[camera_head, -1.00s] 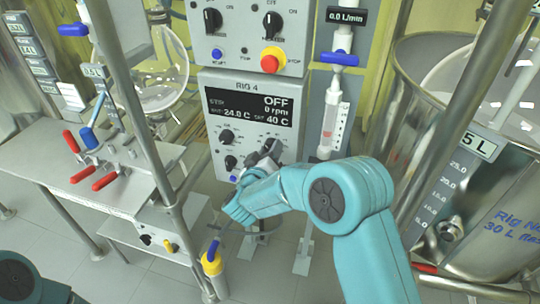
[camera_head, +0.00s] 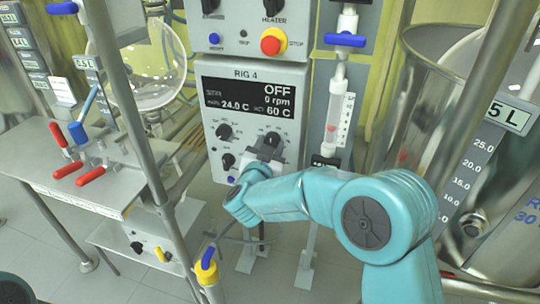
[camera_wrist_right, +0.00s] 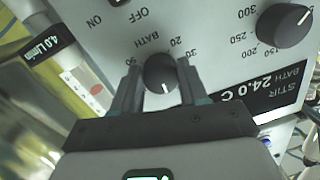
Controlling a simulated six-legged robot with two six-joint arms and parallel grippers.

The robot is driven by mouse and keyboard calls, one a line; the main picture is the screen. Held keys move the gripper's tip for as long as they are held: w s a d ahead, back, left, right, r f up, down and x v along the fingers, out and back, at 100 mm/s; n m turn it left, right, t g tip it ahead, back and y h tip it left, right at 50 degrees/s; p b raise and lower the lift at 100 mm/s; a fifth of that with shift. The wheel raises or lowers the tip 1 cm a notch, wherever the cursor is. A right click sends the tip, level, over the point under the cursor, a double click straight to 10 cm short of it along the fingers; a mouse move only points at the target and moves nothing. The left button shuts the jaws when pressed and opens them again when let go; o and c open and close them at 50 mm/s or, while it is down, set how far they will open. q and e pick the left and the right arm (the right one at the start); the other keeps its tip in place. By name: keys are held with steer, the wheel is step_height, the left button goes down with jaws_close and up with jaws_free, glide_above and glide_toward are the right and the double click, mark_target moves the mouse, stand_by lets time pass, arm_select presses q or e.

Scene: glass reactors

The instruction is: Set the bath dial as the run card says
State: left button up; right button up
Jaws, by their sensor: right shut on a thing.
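The bath dial (camera_wrist_right: 160,73) is a round black knob with a white pointer line, on the grey front of the RIG 4 panel (camera_head: 213,163). In the wrist view it sits between the two fingers of my right gripper (camera_wrist_right: 160,85), which is shut on it. In the head view my gripper (camera_head: 270,146) covers most of the dial. The panel's display (camera_head: 250,97) reads OFF, 0 rpm, bath 24.0 C and set 60 C. I cannot make out a run card. My left gripper is out of view.
A red stop button (camera_head: 272,41) is above the display. A bench with red-handled clamps (camera_head: 90,174) is left.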

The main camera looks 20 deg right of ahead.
arm_select(q)
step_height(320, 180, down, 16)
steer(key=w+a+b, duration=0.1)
steer(key=b, duration=1.4)
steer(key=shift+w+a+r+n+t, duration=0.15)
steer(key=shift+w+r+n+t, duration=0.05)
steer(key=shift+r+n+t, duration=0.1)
arm_select(e)
steer(key=shift+w+a+m+t, duration=0.1)
steer(key=shift+m+t, duration=0.2)
steer(key=shift+m, duration=3.5)
steer(key=shift+a+m+t, duration=0.1)
steer(key=shift+m+t, duration=0.2)
steer(key=shift+m, duration=3.5)
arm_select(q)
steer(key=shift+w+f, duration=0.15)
arm_select(e)
steer(key=o, duration=1)
steer(key=shift+o, duration=0.2)
steer(key=shift+r, duration=0.1)
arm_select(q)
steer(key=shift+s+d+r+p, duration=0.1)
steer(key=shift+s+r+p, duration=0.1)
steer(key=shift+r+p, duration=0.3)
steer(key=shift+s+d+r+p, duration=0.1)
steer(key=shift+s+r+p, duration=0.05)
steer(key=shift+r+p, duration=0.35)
arm_select(e)
steer(key=v, duration=1.6)
steer(key=shift+a, duration=0.15)
